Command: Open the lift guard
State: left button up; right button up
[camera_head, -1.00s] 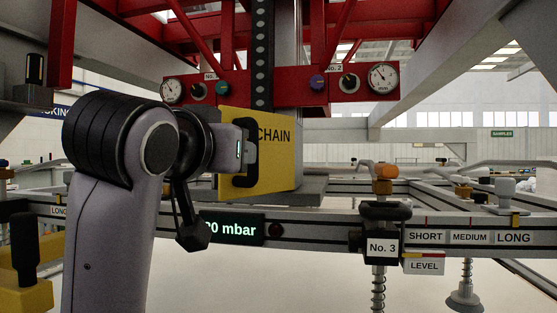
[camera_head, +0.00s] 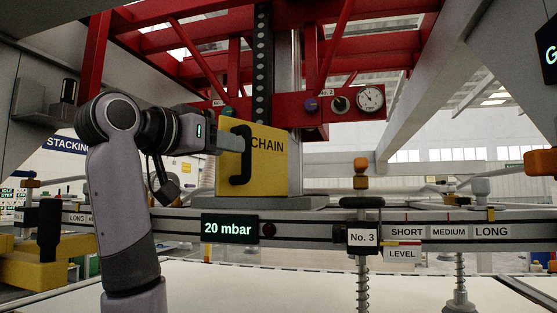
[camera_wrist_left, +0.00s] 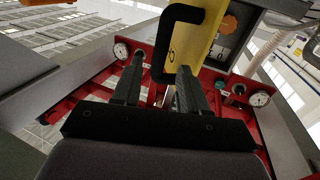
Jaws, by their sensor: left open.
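The lift guard is a yellow cover (camera_head: 268,168) marked CHAIN, standing in front of the chain column, with a black upright bar handle (camera_head: 241,155) on its left part. My left gripper (camera_head: 228,143) comes from the left with its fingers pointing at the handle. In the left wrist view the gripper (camera_wrist_left: 158,84) is open, its two fingers apart. The handle (camera_wrist_left: 162,45) shows just ahead, its near end between the fingertips. I cannot tell whether either finger touches it. The guard (camera_wrist_left: 194,38) looks closed. My right gripper is not in view.
A red frame with dials and knobs (camera_head: 325,106) hangs behind and above the guard. A grey rail (camera_head: 300,232) with a 20 mbar display (camera_head: 230,229) and a No. 3 unit (camera_head: 362,238) crosses below. A yellow block (camera_head: 35,268) sits at lower left.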

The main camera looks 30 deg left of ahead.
aim_at(247, 170)
pick_arm(q)
jog(key=w+p, duration=0.1)
jog(key=w, duration=0.5)
jog(key=shift+w+d, duration=0.1)
jog(key=shift+d, duration=0.05)
jog(key=shift+w, duration=0.45)
grip_shut()
jog(key=shift+d, duration=0.1)
